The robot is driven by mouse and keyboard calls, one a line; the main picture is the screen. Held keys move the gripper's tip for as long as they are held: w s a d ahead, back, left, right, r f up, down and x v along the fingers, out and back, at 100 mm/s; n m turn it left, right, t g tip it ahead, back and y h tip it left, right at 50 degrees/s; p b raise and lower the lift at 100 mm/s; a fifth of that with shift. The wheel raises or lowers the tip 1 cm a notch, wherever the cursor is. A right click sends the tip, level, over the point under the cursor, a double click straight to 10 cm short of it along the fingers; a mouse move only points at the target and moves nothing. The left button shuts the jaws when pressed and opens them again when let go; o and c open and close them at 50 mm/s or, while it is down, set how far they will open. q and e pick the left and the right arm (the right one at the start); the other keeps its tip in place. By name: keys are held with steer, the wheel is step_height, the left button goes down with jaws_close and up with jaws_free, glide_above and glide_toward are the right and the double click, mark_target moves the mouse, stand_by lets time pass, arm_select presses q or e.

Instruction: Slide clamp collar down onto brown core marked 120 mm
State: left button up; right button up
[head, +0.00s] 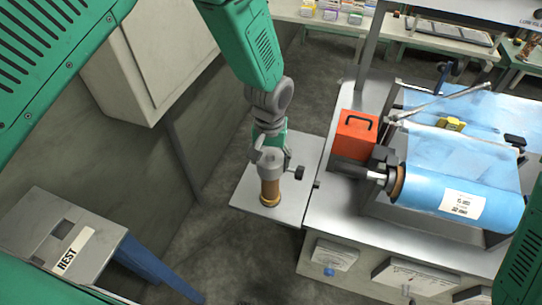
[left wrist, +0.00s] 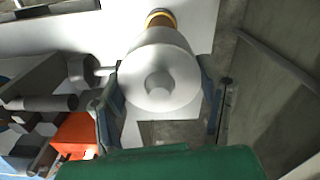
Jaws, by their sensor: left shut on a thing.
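The brown core (head: 270,188) stands upright on a light grey plate (head: 246,192) in the head view, with a yellowish ring at its foot. The grey clamp collar (head: 271,164) is at the core's top end, with a dark knob sticking out to the right. My left gripper (head: 270,150) is shut on the collar from above. In the left wrist view the collar's round silver end (left wrist: 150,85) lies between the two fingers, and the core's brown and yellow end (left wrist: 160,18) shows beyond it. How far the collar overlaps the core is hidden. The 120 mm marking is not readable. My right gripper is out of view.
A bench with a blue film roll (head: 450,178) and an orange box (head: 354,135) stands right of the plate. A grey stand marked REST (head: 95,245) is at lower left. A wall with a cream cabinet (head: 150,60) is on the left.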

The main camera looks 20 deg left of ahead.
arm_select(q)
steer(key=o, duration=1.7)
steer(key=shift+r, duration=0.2)
step_height(320, 180, up, 12)
steer(key=shift+f, duration=0.2)
